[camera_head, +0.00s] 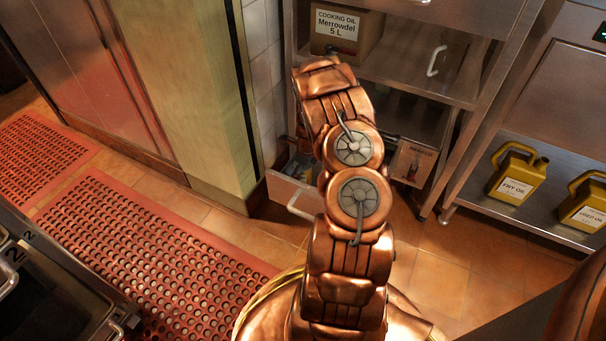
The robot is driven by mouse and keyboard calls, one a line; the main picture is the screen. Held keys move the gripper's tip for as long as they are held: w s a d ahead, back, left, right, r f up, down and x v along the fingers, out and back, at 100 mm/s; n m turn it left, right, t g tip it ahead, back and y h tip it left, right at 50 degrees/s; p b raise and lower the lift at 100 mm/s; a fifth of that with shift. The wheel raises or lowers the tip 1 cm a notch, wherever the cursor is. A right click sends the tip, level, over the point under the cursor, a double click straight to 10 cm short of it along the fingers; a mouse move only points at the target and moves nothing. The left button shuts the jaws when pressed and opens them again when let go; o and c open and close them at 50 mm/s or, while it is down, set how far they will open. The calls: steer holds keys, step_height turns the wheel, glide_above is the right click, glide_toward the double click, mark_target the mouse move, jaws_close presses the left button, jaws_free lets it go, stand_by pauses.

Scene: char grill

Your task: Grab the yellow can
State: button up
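Two yellow cans with handles and spouts stand on the low metal shelf at the right. The left can (515,173) has a white label reading "FRY OIL". The right can (585,205) has a label that seems to read "USED OIL" and is partly cut off by the picture edge. My copper-coloured arm rises through the middle of the view, well to the left of both cans. My gripper cannot be made out; the arm's far end bends away behind its own links.
A metal shelf unit (455,85) behind my arm holds a cooking oil box (345,30). An open drawer (292,192) juts out low beside my arm. Red perforated mats (150,255) cover the floor at left. Tiled floor (480,270) lies clear before the cans' shelf (480,205).

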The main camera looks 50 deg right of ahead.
steer(key=c, duration=1.4)
steer(key=shift+r, duration=0.15)
